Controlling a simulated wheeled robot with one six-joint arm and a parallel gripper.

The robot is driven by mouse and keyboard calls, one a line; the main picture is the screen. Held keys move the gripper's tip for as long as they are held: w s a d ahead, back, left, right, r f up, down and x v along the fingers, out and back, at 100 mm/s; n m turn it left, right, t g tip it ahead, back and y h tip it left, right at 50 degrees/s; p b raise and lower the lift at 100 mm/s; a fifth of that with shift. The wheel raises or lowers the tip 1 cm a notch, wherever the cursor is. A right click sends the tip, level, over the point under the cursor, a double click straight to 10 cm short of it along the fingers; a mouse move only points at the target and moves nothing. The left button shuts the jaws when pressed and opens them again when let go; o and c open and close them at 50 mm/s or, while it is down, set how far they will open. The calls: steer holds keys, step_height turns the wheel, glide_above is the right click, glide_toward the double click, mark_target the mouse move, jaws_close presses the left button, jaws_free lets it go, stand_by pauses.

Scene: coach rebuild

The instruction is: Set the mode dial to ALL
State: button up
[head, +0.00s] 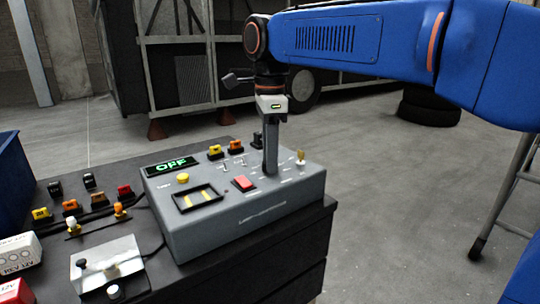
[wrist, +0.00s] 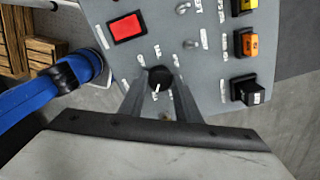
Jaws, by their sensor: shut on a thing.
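The mode dial is a small black round knob (wrist: 160,78) with a white pointer line, in the middle of the wrist view. Small white labels ring it, too blurred to read. The pointer line runs toward the lower edge of the wrist view. My gripper (wrist: 158,88) has its two grey fingers on either side of the knob, shut on it. In the head view my gripper (head: 270,172) reaches straight down onto the grey control box (head: 245,217) and hides the dial. A display (head: 171,166) on the box reads OFF in green.
Near the dial are a red button (wrist: 127,27), small toggle switches (wrist: 190,44) and yellow, orange and black rockers (wrist: 247,42). A brass-coloured lever (head: 300,158) stands right of my gripper.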

steer(key=o, duration=1.1)
steer(key=shift+c, duration=0.2)
step_height(320, 180, up, 17)
steer(key=shift+r, duration=0.2)
